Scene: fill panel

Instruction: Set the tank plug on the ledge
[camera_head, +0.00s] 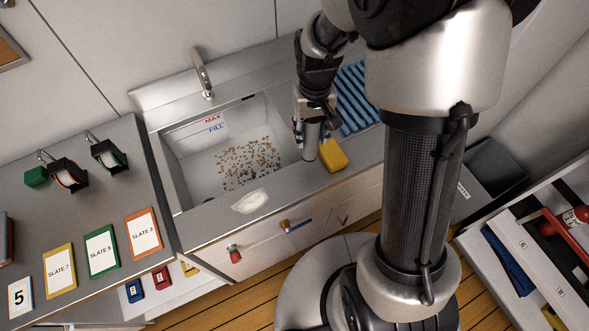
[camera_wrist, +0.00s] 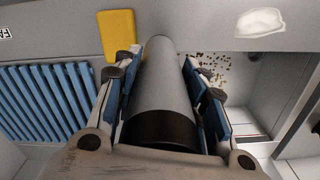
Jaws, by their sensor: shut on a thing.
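My gripper (camera_head: 313,118) is above the right front of the sink, its fingers closed on the sides of a grey cylinder with a dark band, which I take to be the tank plug (camera_head: 311,142). In the wrist view the plug (camera_wrist: 168,85) lies between the blue finger pads (camera_wrist: 165,62), its far end pointing toward the counter. In the head view its lower end is beside the yellow sponge, over the sink's front ledge (camera_head: 210,216). I cannot tell whether it touches the ledge.
The yellow sponge (camera_head: 333,155) and a white cloth-like item (camera_head: 250,200) lie on the ledge. The sink basin (camera_head: 190,165) holds scattered brown bits. A blue ribbed rack (camera_head: 358,98) is at the right, a faucet (camera_head: 203,75) behind. Ledge between sponge and white item looks clear.

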